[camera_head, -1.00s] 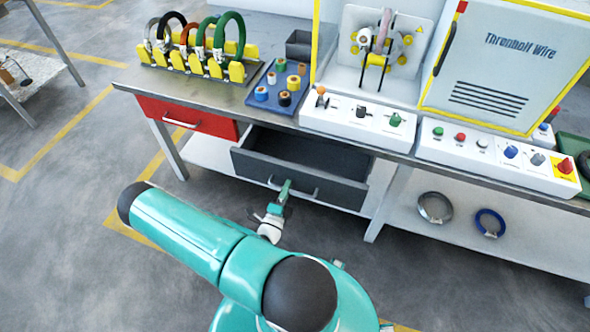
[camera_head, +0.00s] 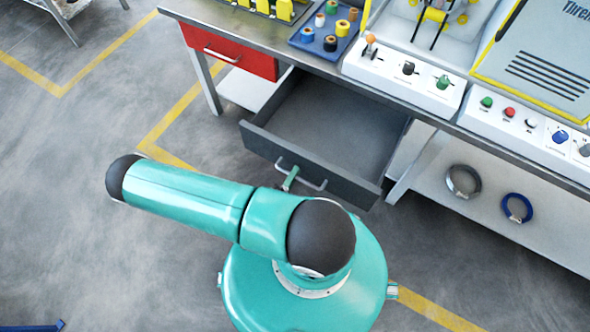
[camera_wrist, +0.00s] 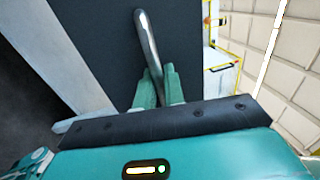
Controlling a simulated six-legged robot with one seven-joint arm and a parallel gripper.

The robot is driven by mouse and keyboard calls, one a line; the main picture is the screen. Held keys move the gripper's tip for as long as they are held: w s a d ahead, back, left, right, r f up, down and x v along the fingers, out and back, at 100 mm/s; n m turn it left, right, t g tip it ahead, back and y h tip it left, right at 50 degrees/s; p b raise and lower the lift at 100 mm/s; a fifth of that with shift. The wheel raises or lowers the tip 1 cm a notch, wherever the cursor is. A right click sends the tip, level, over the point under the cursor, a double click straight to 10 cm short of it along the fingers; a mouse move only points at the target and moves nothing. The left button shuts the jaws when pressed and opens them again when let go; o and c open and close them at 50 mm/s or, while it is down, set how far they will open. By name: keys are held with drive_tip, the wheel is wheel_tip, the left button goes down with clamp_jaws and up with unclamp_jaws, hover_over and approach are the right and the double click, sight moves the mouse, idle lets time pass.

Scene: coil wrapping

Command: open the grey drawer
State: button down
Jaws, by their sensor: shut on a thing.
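The grey drawer (camera_head: 268,147) stands pulled well out of the bench in the head view, and its empty inside shows. Its metal bar handle (camera_head: 314,184) is on the front face. My gripper (camera_head: 289,180) is at the left part of this handle, partly hidden by my arm. In the wrist view, my gripper's green fingers (camera_wrist: 158,84) are shut on the handle (camera_wrist: 147,42), which runs up in front of the drawer's dark front (camera_wrist: 95,45).
A shut red drawer (camera_head: 228,50) is left of the grey one. The bench top carries a blue tray (camera_head: 328,38) of spools and white control panels (camera_head: 405,72). A grey ring (camera_head: 463,181) and a blue ring (camera_head: 517,208) lie on the lower shelf. Open floor surrounds my body.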

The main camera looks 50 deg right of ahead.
drive_tip(key=c, duration=1.6)
unclamp_jaws()
drive_tip(key=v, duration=1.3)
drive_tip(key=shift+a, duration=0.4)
